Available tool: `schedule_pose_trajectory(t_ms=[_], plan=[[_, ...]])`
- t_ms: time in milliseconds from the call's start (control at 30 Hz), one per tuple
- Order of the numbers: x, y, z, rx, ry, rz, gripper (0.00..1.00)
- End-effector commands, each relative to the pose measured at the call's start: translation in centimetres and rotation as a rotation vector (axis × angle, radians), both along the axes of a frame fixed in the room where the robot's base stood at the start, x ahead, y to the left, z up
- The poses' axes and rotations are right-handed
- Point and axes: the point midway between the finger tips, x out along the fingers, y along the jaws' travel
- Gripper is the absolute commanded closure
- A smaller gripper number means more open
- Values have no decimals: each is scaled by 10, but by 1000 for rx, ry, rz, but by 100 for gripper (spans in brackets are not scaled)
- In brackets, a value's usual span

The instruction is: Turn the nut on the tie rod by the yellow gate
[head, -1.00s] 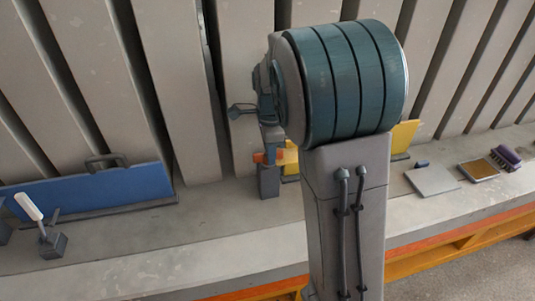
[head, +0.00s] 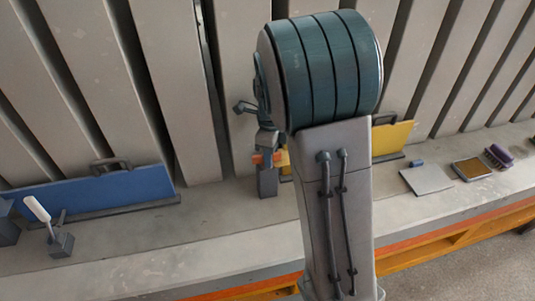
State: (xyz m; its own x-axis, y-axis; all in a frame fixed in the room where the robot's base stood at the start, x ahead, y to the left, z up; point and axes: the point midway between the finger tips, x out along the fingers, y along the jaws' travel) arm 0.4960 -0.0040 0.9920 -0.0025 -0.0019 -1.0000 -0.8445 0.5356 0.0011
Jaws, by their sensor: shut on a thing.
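The yellow gate (head: 394,137) stands upright on the bench against the grey ribs, with a dark handle on top. My arm covers its middle, and a small yellow strip shows at the arm's left. My gripper (head: 266,152) is small in the head view, left of my arm, pointing down at a dark grey block (head: 267,183) on the bench. A small orange piece (head: 258,159), which looks like the nut, is at its fingertips, and the gripper is shut on it. The tie rod itself and the fingers' exact grip are too small or hidden to make out.
A blue gate (head: 100,188) with a handle stands at the left. A white-handled tool (head: 38,209) in a dark block is before it. A grey plate (head: 427,180), a brown-topped pad (head: 472,169) and a purple brush (head: 499,156) lie at the right. The front bench strip is clear.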

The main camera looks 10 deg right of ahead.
Motion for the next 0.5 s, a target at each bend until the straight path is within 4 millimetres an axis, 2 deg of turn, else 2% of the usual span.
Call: schedule_pose_trajectory(t_ms=[33,233,467,500], plan=[[0,5,-1,9,0,-6,100],[0,7,1,10,1,-27,100],[-3,7,4,8,5,-240,100],[-3,6,3,8,5,-268,96]])
